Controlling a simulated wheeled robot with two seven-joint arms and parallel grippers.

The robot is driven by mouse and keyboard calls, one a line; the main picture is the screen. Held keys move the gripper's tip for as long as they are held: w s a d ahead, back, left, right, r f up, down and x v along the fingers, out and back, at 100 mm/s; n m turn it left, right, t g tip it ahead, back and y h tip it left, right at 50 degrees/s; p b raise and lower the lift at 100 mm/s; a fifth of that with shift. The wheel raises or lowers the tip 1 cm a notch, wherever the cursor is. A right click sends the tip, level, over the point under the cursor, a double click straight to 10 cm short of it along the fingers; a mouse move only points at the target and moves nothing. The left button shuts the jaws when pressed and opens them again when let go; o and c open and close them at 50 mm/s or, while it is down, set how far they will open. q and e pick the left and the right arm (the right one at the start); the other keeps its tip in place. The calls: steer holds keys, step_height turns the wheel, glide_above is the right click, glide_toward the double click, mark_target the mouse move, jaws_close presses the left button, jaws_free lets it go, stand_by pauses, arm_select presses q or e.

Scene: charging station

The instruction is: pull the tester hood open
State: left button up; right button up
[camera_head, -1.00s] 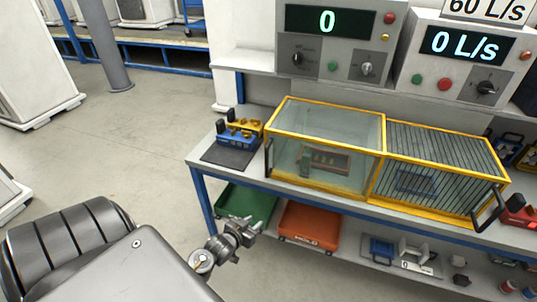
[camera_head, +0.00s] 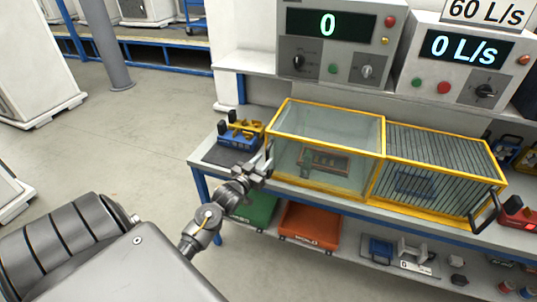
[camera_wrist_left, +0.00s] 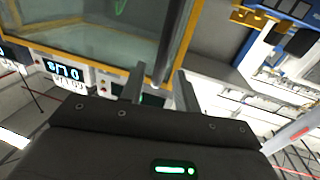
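The tester hood (camera_head: 325,122) is a clear box with a yellow frame on the bench, left of a barred cage. It looks closed over a small device inside. My left gripper (camera_head: 263,167) is at the hood's front left corner and covers the spot of its dark handle. In the left wrist view, the two fingers (camera_wrist_left: 160,88) stand apart, with the yellow frame edge of the hood (camera_wrist_left: 172,45) just beyond them. My right gripper is not in view.
The yellow barred cage (camera_head: 432,165) adjoins the hood on the right. A blue and yellow device (camera_head: 238,132) sits on a dark mat just left of the hood. Green (camera_head: 258,212) and orange (camera_head: 310,222) bins are on the shelf below. Control panels (camera_head: 335,40) stand behind.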

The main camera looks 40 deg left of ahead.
mark_target(267, 158)
arm_select(q)
steer(key=shift+w+a+p, duration=0.15)
steer(key=shift+w, duration=0.8)
steer(key=shift+w+a+p, duration=0.1)
steer(key=shift+w+p, duration=0.05)
steer(key=shift+w, duration=0.8)
steer(key=shift+c, duration=0.4)
jaws_close()
